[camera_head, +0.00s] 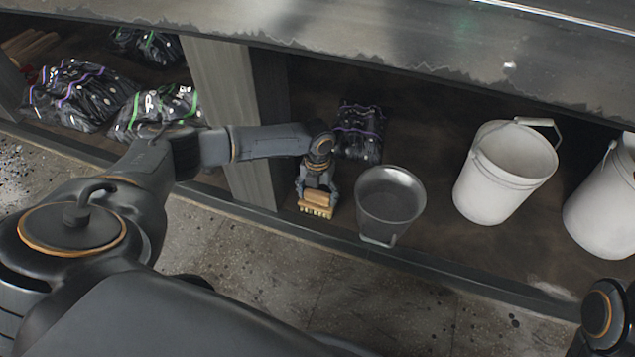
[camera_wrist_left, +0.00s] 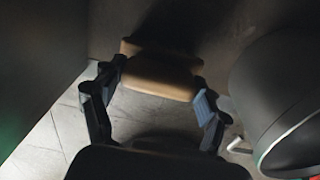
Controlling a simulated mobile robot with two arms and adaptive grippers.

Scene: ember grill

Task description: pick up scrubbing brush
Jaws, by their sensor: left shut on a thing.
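The scrubbing brush (camera_head: 316,205) has a light wooden body and pale bristles. In the head view it is at the front edge of the low shelf, left of the metal bucket. My left gripper (camera_head: 317,190) is over it, shut on its wooden body. In the left wrist view the brush (camera_wrist_left: 160,72) is between the two fingers of the left gripper (camera_wrist_left: 158,90). Whether the brush touches the shelf I cannot tell. Part of my right arm shows at the lower right of the head view, but its gripper is out of view.
A grey metal bucket (camera_head: 390,205) stands close right of the brush; its side shows in the left wrist view (camera_wrist_left: 285,95). White buckets (camera_head: 505,170) stand further right. Dark bags (camera_head: 359,132) lie behind and at left (camera_head: 75,97). A post (camera_head: 235,120) and the counter (camera_head: 400,45) bound the space.

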